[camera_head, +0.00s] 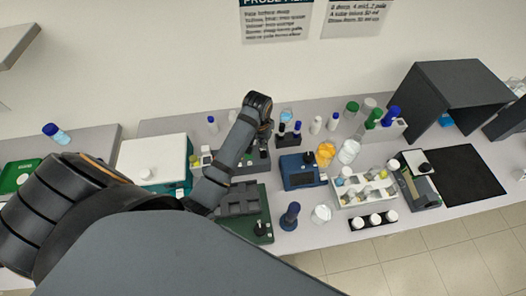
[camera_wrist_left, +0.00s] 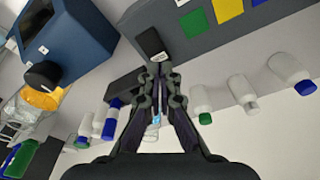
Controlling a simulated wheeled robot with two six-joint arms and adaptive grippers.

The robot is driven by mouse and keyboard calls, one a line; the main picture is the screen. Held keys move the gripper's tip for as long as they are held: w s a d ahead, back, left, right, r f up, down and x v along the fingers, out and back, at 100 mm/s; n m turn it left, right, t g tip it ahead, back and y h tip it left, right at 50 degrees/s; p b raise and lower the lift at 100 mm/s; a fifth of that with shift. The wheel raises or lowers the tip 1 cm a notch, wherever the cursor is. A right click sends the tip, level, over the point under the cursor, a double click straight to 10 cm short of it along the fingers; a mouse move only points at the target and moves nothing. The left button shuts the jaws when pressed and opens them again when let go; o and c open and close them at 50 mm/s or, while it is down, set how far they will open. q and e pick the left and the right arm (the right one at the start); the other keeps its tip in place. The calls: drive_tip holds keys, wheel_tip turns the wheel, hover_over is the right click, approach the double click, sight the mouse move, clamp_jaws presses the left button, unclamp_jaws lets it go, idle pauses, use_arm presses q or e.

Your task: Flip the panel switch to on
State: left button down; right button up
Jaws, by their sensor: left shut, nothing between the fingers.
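My left gripper (camera_head: 266,132) reaches over the bench to a dark grey panel box (camera_head: 262,160); the arm hides part of the box. In the left wrist view its fingers (camera_wrist_left: 158,68) are shut, with nothing between them. The panel box (camera_wrist_left: 215,32) fills the top of that view, with green, blue and yellow labels. A small black block with a white mark (camera_wrist_left: 151,43), which looks like the switch, sits at the box edge just beyond the fingertips. I cannot tell whether they touch it or which way it is set. My right gripper is not in view.
A blue instrument (camera_head: 300,172) stands right of the box, and a dark green tray (camera_head: 257,224) lies in front. Several capped bottles (camera_wrist_left: 243,92) stand near the fingers. A white rack (camera_head: 346,194) and a black shelter (camera_head: 440,88) are further right.

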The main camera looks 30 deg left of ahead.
use_arm(q)
drive_tip(key=shift+f, duration=0.4)
idle(0.6)
drive_tip(key=shift+f, duration=0.55)
drive_tip(key=shift+r+p, duration=0.6)
drive_tip(key=shift+r, duration=2.9)
